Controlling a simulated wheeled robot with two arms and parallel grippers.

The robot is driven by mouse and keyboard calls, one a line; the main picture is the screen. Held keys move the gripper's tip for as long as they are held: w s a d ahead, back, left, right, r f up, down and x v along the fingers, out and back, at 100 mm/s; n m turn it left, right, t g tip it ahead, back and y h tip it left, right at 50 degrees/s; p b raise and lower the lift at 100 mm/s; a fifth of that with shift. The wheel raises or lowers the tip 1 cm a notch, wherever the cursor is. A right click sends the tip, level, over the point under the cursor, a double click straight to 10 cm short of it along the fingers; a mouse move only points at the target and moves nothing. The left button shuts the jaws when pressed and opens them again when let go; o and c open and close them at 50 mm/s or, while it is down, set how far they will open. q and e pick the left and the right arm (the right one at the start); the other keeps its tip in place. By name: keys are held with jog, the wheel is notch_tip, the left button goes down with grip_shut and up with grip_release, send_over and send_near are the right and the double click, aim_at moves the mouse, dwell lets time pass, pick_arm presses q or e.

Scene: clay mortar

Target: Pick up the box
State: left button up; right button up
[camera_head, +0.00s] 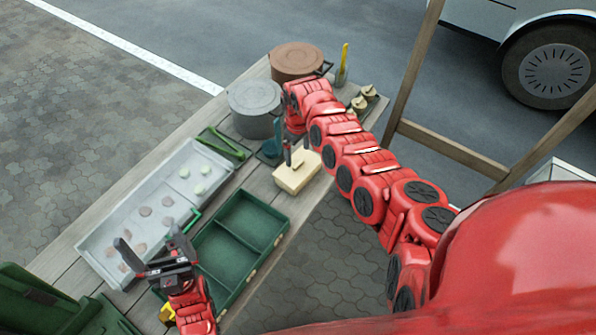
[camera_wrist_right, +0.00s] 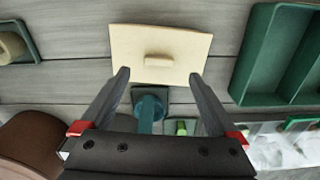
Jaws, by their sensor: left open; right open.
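A cream-coloured flat box (camera_head: 298,177) with a small raised bar on top lies on the wooden table below my right gripper (camera_head: 290,150). In the right wrist view the cream box (camera_wrist_right: 185,42) lies just beyond the fingertips of my right gripper (camera_wrist_right: 159,76), which is open and empty. The gap between its fingers lines up with the raised bar. A green compartmented box (camera_head: 243,228) stands open on the table; it also shows in the right wrist view (camera_wrist_right: 262,55). My left gripper (camera_head: 148,240) is open and empty over the near end of the white tray.
The white tray (camera_head: 150,205) holds several pinkish and pale green pieces. A grey pot (camera_head: 254,105) and a brown pot (camera_head: 296,62) stand at the far end, beside a small holder with a yellow-handled tool (camera_head: 343,65). A wooden frame (camera_head: 450,149) rises at the right.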

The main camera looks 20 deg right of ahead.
aim_at(298, 163)
jog(key=shift+d+f+b, duration=0.1)
jog(key=shift+f+b, duration=0.25)
jog(key=shift+f, duration=2.35)
jog(key=shift+c, duration=0.2)
grip_shut()
